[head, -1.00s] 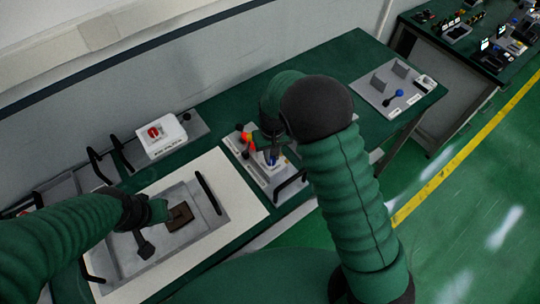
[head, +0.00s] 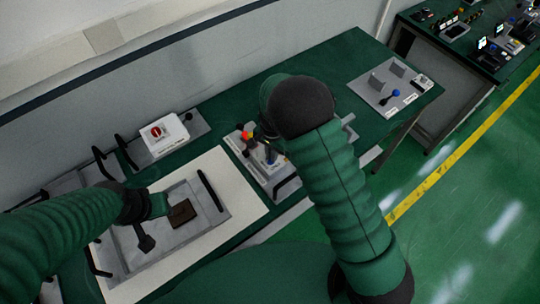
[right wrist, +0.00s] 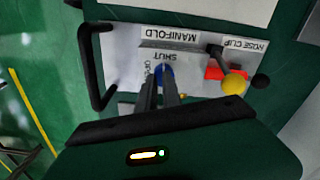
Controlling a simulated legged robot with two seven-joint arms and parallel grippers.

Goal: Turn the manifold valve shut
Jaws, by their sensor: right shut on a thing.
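The manifold plate is a grey plate lettered MANIFOLD (right wrist: 175,34), with SHUT and OPEN printed beside the valve. The blue valve handle (right wrist: 165,73) shows between the dark fingers of my right gripper (right wrist: 161,88), close to the word SHUT. The fingers are shut on it and cover most of it, so its exact angle cannot be told. In the head view my right gripper (head: 268,152) reaches down over the plate, and the handle is hidden. My left gripper (head: 158,205) hangs over a grey tray (head: 185,240), beside a brown block (head: 181,213); its fingers are not clear.
A hose clip with a red body and yellow ball (right wrist: 235,84) is right beside the manifold valve. A black bar handle (right wrist: 90,68) stands at the plate's other edge. A white box with a red knob (head: 163,136) is at the back. Another plate (head: 385,92) lies further right.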

